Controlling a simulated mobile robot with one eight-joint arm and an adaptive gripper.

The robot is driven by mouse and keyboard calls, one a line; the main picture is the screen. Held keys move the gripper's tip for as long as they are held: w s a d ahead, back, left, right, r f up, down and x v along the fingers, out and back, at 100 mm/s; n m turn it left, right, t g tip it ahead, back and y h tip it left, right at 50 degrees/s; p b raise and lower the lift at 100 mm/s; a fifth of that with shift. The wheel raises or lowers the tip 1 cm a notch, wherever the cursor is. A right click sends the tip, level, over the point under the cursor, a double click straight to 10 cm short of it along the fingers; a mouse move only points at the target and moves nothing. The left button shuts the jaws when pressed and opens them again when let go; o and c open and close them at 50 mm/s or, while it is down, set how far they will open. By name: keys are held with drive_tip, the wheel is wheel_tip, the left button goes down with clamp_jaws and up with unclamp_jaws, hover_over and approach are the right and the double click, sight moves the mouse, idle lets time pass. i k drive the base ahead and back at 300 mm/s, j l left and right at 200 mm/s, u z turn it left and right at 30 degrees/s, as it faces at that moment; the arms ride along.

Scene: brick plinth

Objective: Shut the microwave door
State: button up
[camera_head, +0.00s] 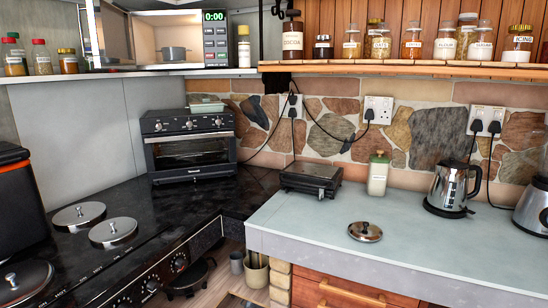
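The microwave (215,62) stands on the upper left shelf, its green clock reading 0:00. Its door (112,36) is open, swung out on the left side, with its outer edge toward me. The lit inside of the microwave shows, and a small grey pot (174,53) is in it. My gripper is not in view.
The shelf (140,72) under the microwave also holds spice jars (40,57) at left and a bottle (244,46) at right. Below are a toaster oven (190,150), a stove with lids (78,215) and a grey counter (300,230) with a kettle (450,188).

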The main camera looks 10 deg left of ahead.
sight(111, 30)
drive_tip(key=k+j+u, duration=0.1)
drive_tip(key=j, duration=0.6)
drive_tip(key=k+j, duration=0.2)
drive_tip(key=j, duration=0.5)
drive_tip(key=k+j+u, duration=0.15)
drive_tip(key=j, duration=1.3)
drive_tip(key=k+j+u, duration=0.15)
drive_tip(key=j, duration=0.6)
